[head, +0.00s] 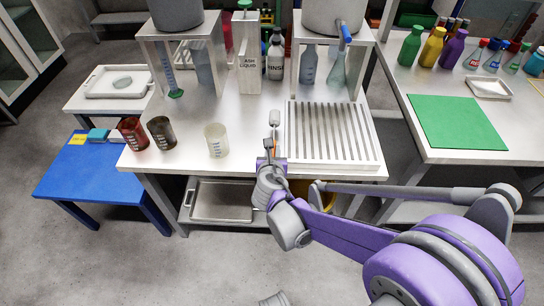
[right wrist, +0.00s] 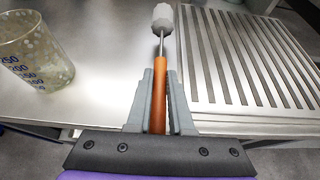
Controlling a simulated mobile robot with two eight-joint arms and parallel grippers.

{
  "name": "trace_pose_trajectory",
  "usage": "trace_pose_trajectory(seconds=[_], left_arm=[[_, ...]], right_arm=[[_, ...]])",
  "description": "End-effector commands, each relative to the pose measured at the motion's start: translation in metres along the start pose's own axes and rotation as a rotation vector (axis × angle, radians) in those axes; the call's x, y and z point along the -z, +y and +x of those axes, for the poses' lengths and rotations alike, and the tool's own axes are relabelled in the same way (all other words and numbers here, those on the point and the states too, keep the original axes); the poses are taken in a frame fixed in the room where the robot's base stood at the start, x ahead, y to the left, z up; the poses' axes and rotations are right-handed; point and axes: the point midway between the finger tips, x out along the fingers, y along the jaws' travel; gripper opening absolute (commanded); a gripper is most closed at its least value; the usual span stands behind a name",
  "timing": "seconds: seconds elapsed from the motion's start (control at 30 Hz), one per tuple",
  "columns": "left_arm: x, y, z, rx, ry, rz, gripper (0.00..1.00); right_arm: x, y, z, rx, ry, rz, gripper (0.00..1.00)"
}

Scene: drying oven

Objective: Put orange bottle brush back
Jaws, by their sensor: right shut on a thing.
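The orange bottle brush (right wrist: 160,85) has an orange handle, a thin metal stem and a white-grey bristle head. It also shows in the head view (head: 274,119), mostly as its pale head with a bit of orange below. My right gripper (right wrist: 160,95) is shut on the orange handle, with the bristle head pointing away from me toward the back of the table. In the head view my right gripper (head: 270,158) is at the front edge of the steel table (head: 255,120), just left of the slatted drain rack. My left gripper is not in view.
A clear beaker (head: 216,140) stands left of the brush, with a dark one (head: 161,132) and a red one (head: 132,133) further left. The slatted rack (head: 372,160) is right.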

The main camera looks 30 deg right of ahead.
Motion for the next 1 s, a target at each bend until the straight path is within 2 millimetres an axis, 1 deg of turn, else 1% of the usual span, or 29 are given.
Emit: trace_pose_trajectory(seconds=[0.03, 0.1, 0.17, 0.4, 0.57, 0.6, 0.63, 0.9, 1.0], left_arm=[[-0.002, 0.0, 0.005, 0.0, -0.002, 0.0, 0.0], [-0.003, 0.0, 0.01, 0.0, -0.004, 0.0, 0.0], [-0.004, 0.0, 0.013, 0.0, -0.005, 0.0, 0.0], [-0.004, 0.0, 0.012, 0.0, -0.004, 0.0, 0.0], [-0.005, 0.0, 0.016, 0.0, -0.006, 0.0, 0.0], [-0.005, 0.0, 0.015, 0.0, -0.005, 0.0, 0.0], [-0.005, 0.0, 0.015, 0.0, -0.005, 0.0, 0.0], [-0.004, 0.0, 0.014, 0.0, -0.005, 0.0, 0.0], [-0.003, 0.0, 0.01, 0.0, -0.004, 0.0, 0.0]], right_arm=[[0.009, 0.0, 0.005, 0.0, 0.001, 0.0, 0.0], [0.019, 0.001, 0.01, 0.0, 0.001, -0.001, 0.0], [0.025, 0.001, 0.013, 0.0, 0.001, -0.001, 0.0], [0.025, 0.0, 0.012, -0.001, 0.0, 0.0, 0.0], [0.029, 0.0, 0.014, 0.0, 0.0, 0.0, 0.0], [0.028, 0.0, 0.014, 0.0, 0.0, 0.0, 0.27], [0.028, 0.0, 0.014, 0.0, 0.0, 0.0, 0.32], [0.027, 0.0, 0.013, 0.0, 0.0, 0.0, 0.32], [0.023, 0.0, 0.011, 0.0, 0.0, 0.0, 0.32]])
